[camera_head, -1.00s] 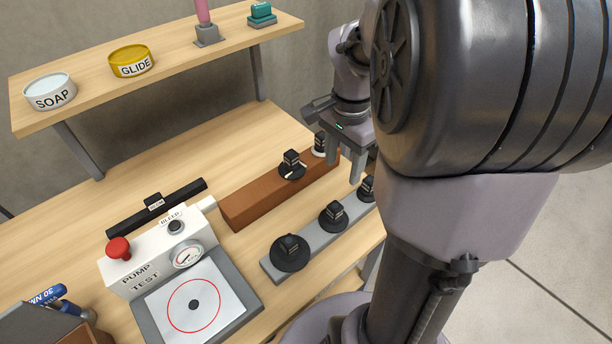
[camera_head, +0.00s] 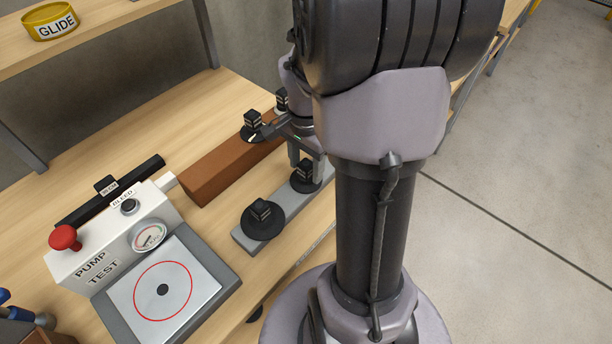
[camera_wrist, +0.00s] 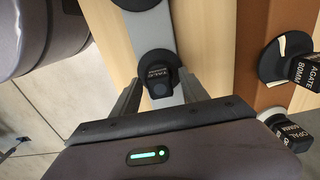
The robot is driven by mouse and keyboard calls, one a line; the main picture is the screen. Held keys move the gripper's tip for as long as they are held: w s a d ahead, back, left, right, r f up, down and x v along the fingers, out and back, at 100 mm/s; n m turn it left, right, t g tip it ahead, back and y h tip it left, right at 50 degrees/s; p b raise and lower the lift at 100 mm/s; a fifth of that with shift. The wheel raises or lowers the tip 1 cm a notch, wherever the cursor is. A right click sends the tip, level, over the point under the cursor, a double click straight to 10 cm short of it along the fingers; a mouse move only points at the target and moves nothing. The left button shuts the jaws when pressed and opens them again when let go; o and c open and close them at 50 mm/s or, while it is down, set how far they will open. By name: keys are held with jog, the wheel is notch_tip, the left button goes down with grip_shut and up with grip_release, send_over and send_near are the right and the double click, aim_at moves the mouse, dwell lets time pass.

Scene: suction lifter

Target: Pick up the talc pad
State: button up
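A black suction pad (camera_head: 306,175) with a square labelled block on top stands on the grey rail. In the wrist view this pad (camera_wrist: 160,68) is between my fingers; its label is too small to read surely, so I cannot confirm it is the talc pad. My gripper (camera_head: 306,160) is open over it, and a finger shows on each side of the block in the wrist view (camera_wrist: 158,85). I cannot tell whether either finger touches it. A larger black pad (camera_head: 262,220) stands on the rail nearer the pump tester, its edge also in the wrist view (camera_wrist: 135,3).
The shelf (camera_head: 95,35) is above left.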

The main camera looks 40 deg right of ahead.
grip_shut()
